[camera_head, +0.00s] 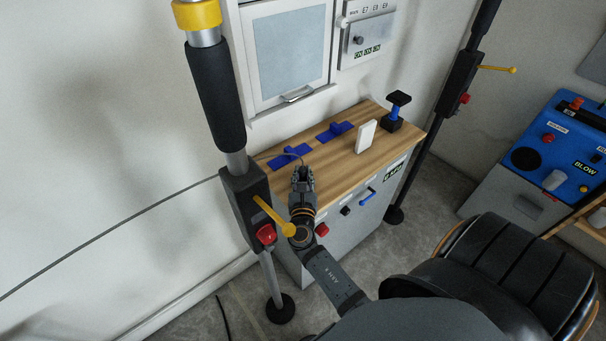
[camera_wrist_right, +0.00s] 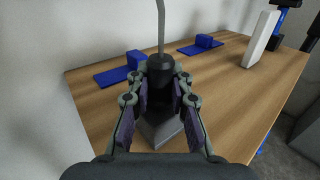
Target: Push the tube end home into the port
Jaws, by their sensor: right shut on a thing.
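My right gripper (camera_head: 301,174) is over the left part of the wooden bench top. In the right wrist view its fingers are closed around a dark cylindrical fitting (camera_wrist_right: 160,68). A thin grey tube (camera_wrist_right: 161,25) rises from the top of this fitting. In the head view the thin tube (camera_head: 283,154) bends away to the left. A grey block-like base (camera_wrist_right: 165,137) shows below and between the fingers, on or near the bench top. I cannot make out a port opening; the fingers hide where fitting and base meet. My left gripper is not in view.
The wooden bench top (camera_head: 345,156) carries two blue bracket blocks (camera_head: 290,154) (camera_head: 336,131), a white upright slab (camera_head: 366,136) and a black-and-blue stand (camera_head: 393,112). A dark post (camera_head: 215,95) with a yellow lever stands left of the bench. The bench's front right is clear.

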